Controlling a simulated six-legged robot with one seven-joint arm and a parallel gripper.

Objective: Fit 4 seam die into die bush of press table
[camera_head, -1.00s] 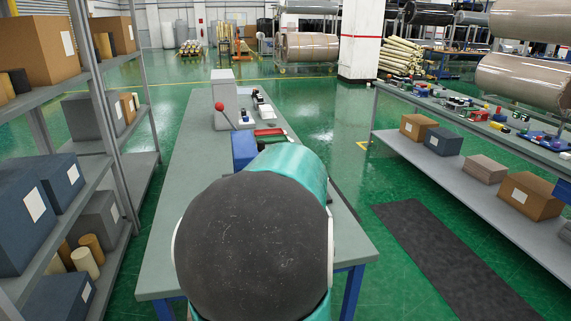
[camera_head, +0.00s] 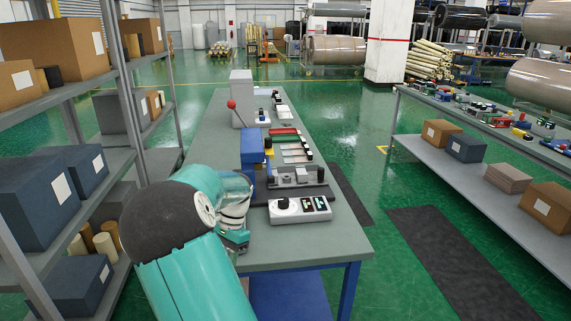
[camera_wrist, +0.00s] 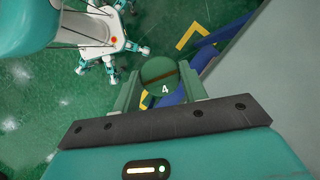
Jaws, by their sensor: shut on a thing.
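In the wrist view my gripper (camera_wrist: 160,88) is shut on the 4 seam die (camera_wrist: 158,72), a round dark green piece with a dark band across its top and a white 4. The die is held above the green floor, beside the table edge. The press table (camera_head: 200,140) is a long grey bench with blue legs. A grey press (camera_head: 242,98) with a red-knobbed lever (camera_head: 231,104) stands toward its far end. I cannot make out the die bush.
Loaded shelving (camera_head: 125,85) stands left, another bench (camera_head: 480,125) right. Bare bench lies at the near right corner.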

